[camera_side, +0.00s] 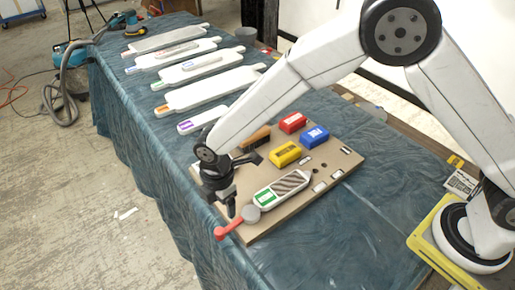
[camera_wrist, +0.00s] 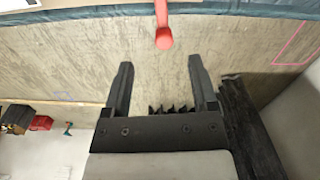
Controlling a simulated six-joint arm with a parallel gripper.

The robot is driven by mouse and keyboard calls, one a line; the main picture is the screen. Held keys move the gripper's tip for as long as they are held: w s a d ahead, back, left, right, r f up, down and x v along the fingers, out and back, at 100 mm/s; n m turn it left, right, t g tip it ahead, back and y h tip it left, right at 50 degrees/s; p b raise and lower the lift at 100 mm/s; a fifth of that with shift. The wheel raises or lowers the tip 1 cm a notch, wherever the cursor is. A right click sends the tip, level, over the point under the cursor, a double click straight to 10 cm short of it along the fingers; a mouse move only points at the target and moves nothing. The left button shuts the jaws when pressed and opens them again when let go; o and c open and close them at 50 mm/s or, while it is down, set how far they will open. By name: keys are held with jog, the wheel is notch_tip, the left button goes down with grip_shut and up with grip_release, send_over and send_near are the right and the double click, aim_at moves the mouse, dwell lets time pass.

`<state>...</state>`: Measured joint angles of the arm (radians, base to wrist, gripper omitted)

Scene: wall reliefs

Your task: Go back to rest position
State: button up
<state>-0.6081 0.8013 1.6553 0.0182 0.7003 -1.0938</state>
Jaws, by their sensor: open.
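My gripper (camera_side: 231,210) hangs at the front left edge of the tan board (camera_side: 290,210). In the wrist view my gripper (camera_wrist: 160,68) shows two black fingers spread apart, with nothing between them. A red handle (camera_side: 229,229) sticks out past the board's edge, close by the fingers. Its rounded red end (camera_wrist: 164,38) shows beyond the fingertips in the wrist view, apart from them. I cannot tell the exact gap in the side view.
The board bears a green-and-white striped relief (camera_side: 283,188), a yellow block (camera_side: 285,153), a blue block (camera_side: 314,136) and a red block (camera_side: 293,122). Several white long pieces (camera_side: 205,91) lie on the blue cloth (camera_side: 150,130) behind.

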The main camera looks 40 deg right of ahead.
jog(key=s+d+r+m+t, duration=0.1)
jog(key=s+d+r+m, duration=0.2)
jog(key=d+m, duration=0.3)
jog(key=s+d+r+m+t, duration=0.1)
jog(key=s+d+r+m, duration=0.2)
jog(key=d+m, duration=0.4)
jog(key=s+d+r+m, duration=0.3)
jog(key=s+d+m, duration=0.2)
jog(key=d, duration=0.9)
jog(key=shift+s+d+r+m+t, duration=0.25)
jog(key=shift+d+r+m+t, duration=0.15)
jog(key=shift+m, duration=0.3)
